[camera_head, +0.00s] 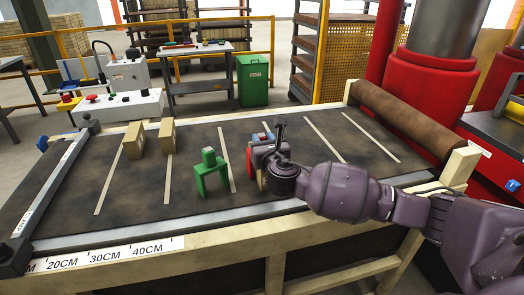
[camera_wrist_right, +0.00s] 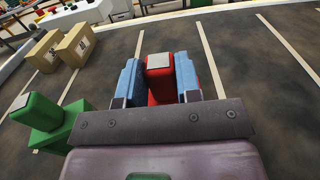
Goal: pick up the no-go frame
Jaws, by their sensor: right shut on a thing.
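The no-go frame appears as a red piece with a pale grey top on its handle (camera_wrist_right: 159,62) in the right wrist view. In the head view it is mostly hidden behind my right gripper (camera_head: 262,140), with a red edge (camera_head: 250,160) showing. The gripper's blue fingers (camera_wrist_right: 159,82) are shut on its red handle, one on each side. I cannot tell whether its feet touch the dark table. A green frame (camera_head: 210,175) stands upright just left of the gripper and also shows in the wrist view (camera_wrist_right: 48,120). My left gripper is not in view.
Two tan bricks (camera_head: 134,141) (camera_head: 167,136) stand at the left of the dark table (camera_head: 110,200), which has pale strips. A metal bar (camera_head: 55,185) lies along its left side. A brown roller (camera_head: 405,120) and red press columns (camera_head: 428,95) stand at the right.

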